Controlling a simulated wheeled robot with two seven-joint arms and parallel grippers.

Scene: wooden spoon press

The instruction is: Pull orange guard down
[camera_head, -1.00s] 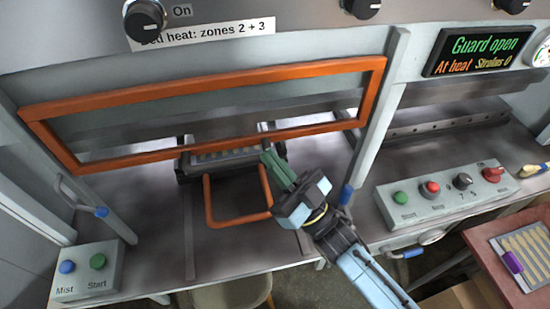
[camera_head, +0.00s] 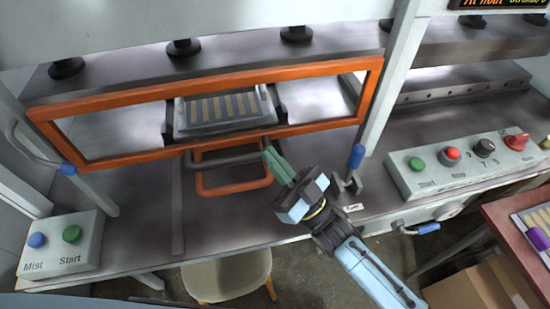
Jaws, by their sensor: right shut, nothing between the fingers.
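The orange guard (camera_head: 215,84) is a wide rectangular frame in front of the press. Its lower bar sits low over the worktop, below the tray in the picture, and the slotted tray (camera_head: 224,108) shows through its opening. A dark grey bar (camera_head: 225,159) runs just under the lower bar. My right gripper (camera_head: 272,158) is shut and empty, its green fingers close to the right end of the grey bar and the guard's lower edge; I cannot tell if they touch. My left gripper is not in view.
An orange U-shaped handle (camera_head: 236,190) lies below the guard. A Mist and Start button box (camera_head: 60,244) stands at left, a control panel (camera_head: 462,166) at right. A stool (camera_head: 228,275) is below the front edge. A grey post (camera_head: 392,95) stands right of the guard.

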